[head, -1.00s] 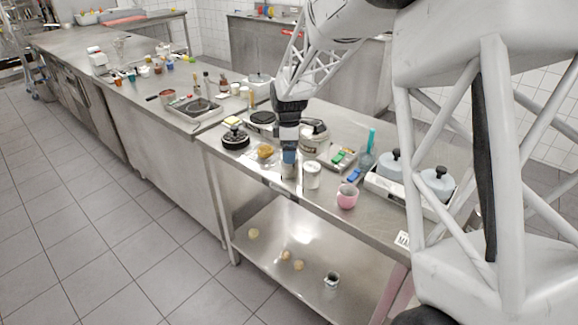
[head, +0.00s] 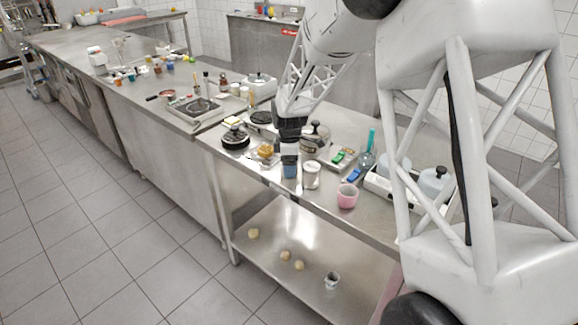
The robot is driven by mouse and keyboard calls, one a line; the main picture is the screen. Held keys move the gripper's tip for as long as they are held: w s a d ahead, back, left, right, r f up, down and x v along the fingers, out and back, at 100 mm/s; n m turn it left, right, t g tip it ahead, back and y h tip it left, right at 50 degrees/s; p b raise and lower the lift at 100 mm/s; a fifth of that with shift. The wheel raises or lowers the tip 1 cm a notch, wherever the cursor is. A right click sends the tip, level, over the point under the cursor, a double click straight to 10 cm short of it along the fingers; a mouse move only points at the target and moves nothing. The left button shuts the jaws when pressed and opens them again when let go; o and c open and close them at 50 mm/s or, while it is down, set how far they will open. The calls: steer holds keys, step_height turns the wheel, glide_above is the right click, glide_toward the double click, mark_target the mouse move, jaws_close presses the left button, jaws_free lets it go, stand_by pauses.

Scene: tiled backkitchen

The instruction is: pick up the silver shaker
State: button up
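A small silver-grey cylinder with a pale top (head: 311,175), which looks like the silver shaker, stands upright near the front edge of the steel table (head: 385,218). My gripper (head: 289,170) points down just left of it, its blue tip low near the tabletop. A narrow gap seems to separate them. The finger opening is too small to make out. I cannot tell whether something is between the fingers or hidden behind them.
A pink cup (head: 347,196) stands to the right. A lidded pot (head: 315,137) stands behind, and a tray with green and blue items (head: 341,157) lies behind right. A yellow item (head: 265,151) and a black round object (head: 235,138) are to the left.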

stand_by(0.3)
steer(key=c, duration=1.1)
steer(key=shift+r, duration=0.15)
steer(key=shift+r, duration=4.85)
steer(key=w+a, duration=0.6)
steer(key=w, duration=0.3)
steer(key=shift+w+r, duration=0.35)
steer(key=shift+r, duration=0.05)
steer(key=shift+a, duration=0.1)
